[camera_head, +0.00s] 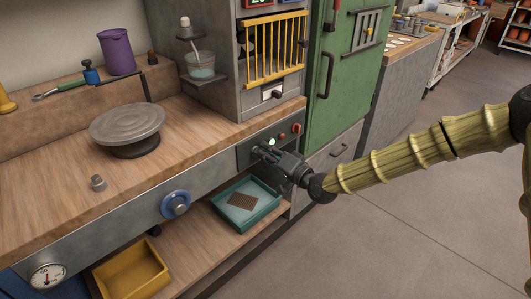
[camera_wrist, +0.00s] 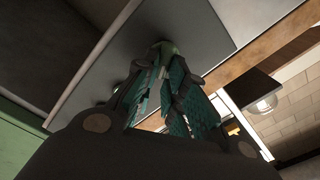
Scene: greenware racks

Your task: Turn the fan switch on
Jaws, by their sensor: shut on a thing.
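The dark control panel (camera_head: 248,158) is on the front of the bench at its right end. It carries a pale green lit spot (camera_head: 271,142), a small orange-red spot and a red knob (camera_head: 297,128). My gripper (camera_head: 262,151) is at this panel, just below the green spot. In the wrist view my gripper's teal-padded fingers (camera_wrist: 165,70) come together at the grey panel face (camera_wrist: 195,30). They are shut on a small control there, which looks to be the fan switch; the fingers mostly hide it, and its position cannot be read.
A teal tray (camera_head: 273,211) with a brown mesh piece is on the shelf below my gripper. A yellow bin (camera_head: 128,272) is at lower left. A blue knob (camera_head: 175,204) is on the bench front. A grey wheel (camera_head: 128,122) is on top. The floor at right is clear.

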